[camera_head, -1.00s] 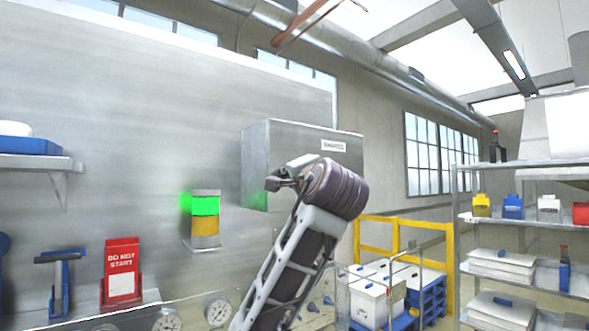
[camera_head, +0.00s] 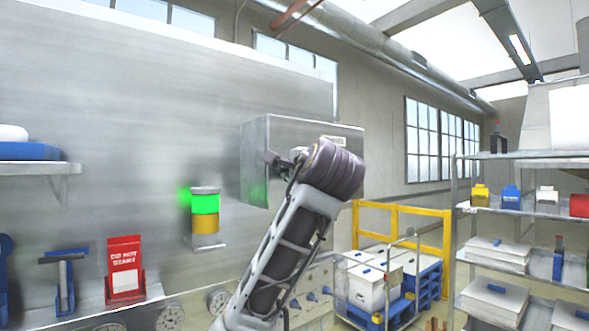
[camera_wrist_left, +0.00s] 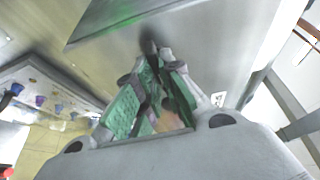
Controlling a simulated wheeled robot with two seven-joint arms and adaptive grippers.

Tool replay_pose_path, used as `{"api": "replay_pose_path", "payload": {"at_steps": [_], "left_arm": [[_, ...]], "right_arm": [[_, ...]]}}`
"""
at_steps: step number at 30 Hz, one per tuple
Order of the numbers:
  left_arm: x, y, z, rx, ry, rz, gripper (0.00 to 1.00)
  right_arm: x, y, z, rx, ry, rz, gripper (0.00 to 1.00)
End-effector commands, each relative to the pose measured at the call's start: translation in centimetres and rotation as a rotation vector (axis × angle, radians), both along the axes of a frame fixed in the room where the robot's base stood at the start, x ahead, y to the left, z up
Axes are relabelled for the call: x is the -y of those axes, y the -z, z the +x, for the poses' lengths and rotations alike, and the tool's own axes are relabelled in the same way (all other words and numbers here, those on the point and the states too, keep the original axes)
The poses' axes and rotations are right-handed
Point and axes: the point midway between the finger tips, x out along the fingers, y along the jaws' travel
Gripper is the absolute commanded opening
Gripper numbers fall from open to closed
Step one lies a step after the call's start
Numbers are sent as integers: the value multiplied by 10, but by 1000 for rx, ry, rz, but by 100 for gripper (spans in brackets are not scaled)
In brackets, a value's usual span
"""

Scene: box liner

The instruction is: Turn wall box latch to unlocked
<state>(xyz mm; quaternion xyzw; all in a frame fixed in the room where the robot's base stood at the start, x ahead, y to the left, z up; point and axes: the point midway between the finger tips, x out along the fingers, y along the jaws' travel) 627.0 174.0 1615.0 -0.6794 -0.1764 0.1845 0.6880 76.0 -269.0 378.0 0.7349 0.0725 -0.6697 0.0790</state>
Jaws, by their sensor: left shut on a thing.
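The grey metal wall box (camera_head: 258,140) is mounted on the wall in the middle of the head view. Its label (camera_head: 341,141) is partly covered by my left wrist. My left gripper (camera_head: 280,160) is in front of the box's face, and my arm comes up from below. In the left wrist view, the green-padded fingers of my left gripper (camera_wrist_left: 152,75) come together at a small dark piece, the latch (camera_wrist_left: 150,47), against the grey box face (camera_wrist_left: 205,45). The fingers hide most of the latch, so its angle cannot be told. My right gripper is not in view.
A stack light (camera_head: 205,205) glows green left of the box. A red sign (camera_head: 124,268) and gauges (camera_head: 170,318) stand lower left. A yellow rail (camera_head: 400,210) and a loaded shelf rack (camera_head: 520,218) are at the right.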

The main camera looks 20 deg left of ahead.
Motion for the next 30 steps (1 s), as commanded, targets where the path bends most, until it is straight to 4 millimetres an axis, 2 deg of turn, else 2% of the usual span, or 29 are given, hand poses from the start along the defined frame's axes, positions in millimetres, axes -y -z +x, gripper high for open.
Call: {"api": "replay_pose_path", "payload": {"at_steps": [1,7,8,9,13,22,25,30], "left_arm": [[-4,-7,-1,15,-5,4,0],[-4,-7,-1,15,-5,4,0],[-4,-7,-1,15,-5,4,10],[-4,-6,-1,14,-5,3,15],[-4,-5,0,10,-5,2,30],[-2,-2,0,6,-4,1,30],[-2,-2,0,5,-3,2,30],[2,-2,-4,5,-1,2,30]], "right_arm": [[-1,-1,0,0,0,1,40],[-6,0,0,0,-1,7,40],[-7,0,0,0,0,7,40],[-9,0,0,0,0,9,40],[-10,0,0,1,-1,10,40],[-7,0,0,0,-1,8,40],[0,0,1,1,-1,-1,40],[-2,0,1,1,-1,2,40]]}}
